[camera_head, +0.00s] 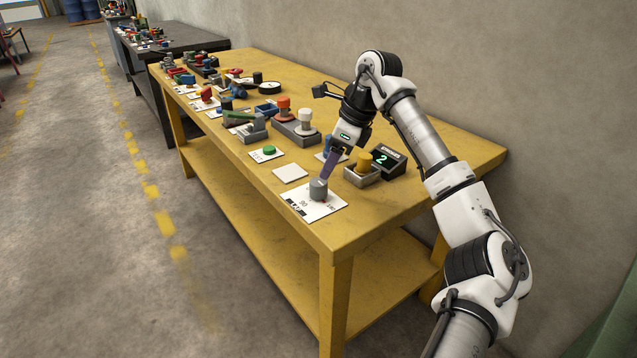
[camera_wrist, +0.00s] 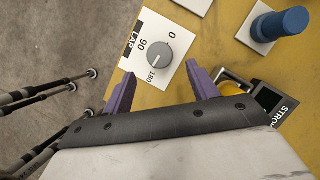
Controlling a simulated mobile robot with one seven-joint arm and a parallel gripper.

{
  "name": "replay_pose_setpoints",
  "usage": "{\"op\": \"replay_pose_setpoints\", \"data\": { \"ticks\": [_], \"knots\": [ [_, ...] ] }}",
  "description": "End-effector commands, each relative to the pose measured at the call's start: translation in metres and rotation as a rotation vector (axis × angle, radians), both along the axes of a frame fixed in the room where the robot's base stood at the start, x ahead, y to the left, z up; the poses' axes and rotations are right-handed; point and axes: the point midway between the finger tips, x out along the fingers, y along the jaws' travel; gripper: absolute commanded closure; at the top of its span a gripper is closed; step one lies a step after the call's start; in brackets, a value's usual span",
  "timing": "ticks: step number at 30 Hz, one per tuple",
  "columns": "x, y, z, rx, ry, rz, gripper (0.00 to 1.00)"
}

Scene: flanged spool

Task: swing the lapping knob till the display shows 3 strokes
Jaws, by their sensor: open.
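The lapping knob (camera_head: 318,189) is a grey round knob on a white plate near the front corner of the yellow table. In the wrist view the knob (camera_wrist: 160,53) has a pale pointer line, and its plate is marked LAP, 0, 90 and 180. The pointer lies on the side of 90 and 180; its exact reading is hard to tell. The display (camera_head: 386,160) is a small black box showing a green 2. My gripper (camera_head: 328,172) is open with purple fingers, close above the knob. In the wrist view my gripper (camera_wrist: 162,72) has nothing between its fingers.
A yellow knob in a grey box (camera_head: 362,170) stands beside the display. A blank white plate (camera_head: 290,172) and a green button (camera_head: 269,151) lie to the left. A blue knob (camera_wrist: 280,24) stands nearby. Several other controls crowd the far table.

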Motion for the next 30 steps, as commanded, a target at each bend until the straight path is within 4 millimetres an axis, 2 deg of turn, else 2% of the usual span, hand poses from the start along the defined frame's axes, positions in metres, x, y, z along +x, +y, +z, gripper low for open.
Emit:
{"op": "replay_pose_setpoints", "data": {
  "ticks": [3,10,15,24,30],
  "knots": [
    [0.002,0.011,-0.025,0.003,0.002,0.002,0.41],
    [0.006,0.024,-0.057,0.003,0.001,0.002,0.41],
    [0.007,0.028,-0.068,0.001,-0.001,0.002,0.41],
    [0.007,0.029,-0.07,0.002,-0.001,0.002,0.41],
    [0.007,0.029,-0.069,0.002,-0.001,0.002,0.67]
  ]
}}
